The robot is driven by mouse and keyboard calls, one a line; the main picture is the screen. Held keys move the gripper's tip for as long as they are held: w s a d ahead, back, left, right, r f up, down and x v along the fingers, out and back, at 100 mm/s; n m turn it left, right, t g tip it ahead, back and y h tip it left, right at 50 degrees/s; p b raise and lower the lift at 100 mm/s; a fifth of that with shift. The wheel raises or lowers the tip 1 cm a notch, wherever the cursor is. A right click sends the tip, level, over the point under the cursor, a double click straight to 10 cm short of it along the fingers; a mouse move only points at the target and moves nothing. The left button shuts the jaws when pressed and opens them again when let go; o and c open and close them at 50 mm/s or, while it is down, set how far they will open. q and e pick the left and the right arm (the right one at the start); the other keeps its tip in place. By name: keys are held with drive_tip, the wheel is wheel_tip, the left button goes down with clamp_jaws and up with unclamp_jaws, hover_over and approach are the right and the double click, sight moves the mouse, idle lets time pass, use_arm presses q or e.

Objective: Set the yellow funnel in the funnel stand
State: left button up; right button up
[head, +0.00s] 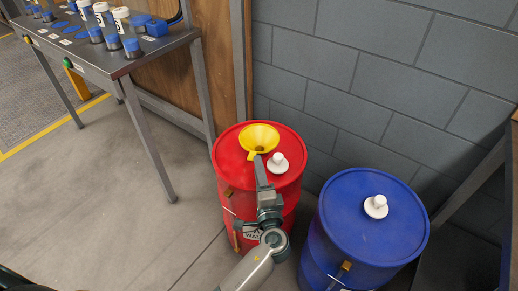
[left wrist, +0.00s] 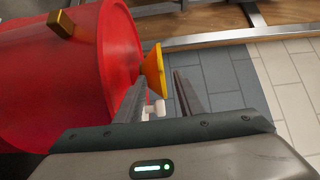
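The yellow funnel (head: 260,137) is on top of the red drum (head: 228,147), its wide mouth up, beside a white knob (head: 279,163). My left gripper (head: 260,165) reaches over the drum from the front, its tips close to the funnel's near side. In the left wrist view the fingers (left wrist: 158,78) are apart. The funnel (left wrist: 154,70) shows in and beyond the gap between them; whether a finger touches it I cannot tell. My right gripper is not in view. I cannot pick out a funnel stand.
A blue drum (head: 350,215) with a white knob (head: 376,206) stands right of the red one. A metal table (head: 105,62) with several blue-and-white containers is at the upper left. A grey block wall (head: 390,75) is behind. The floor between table and drums is clear.

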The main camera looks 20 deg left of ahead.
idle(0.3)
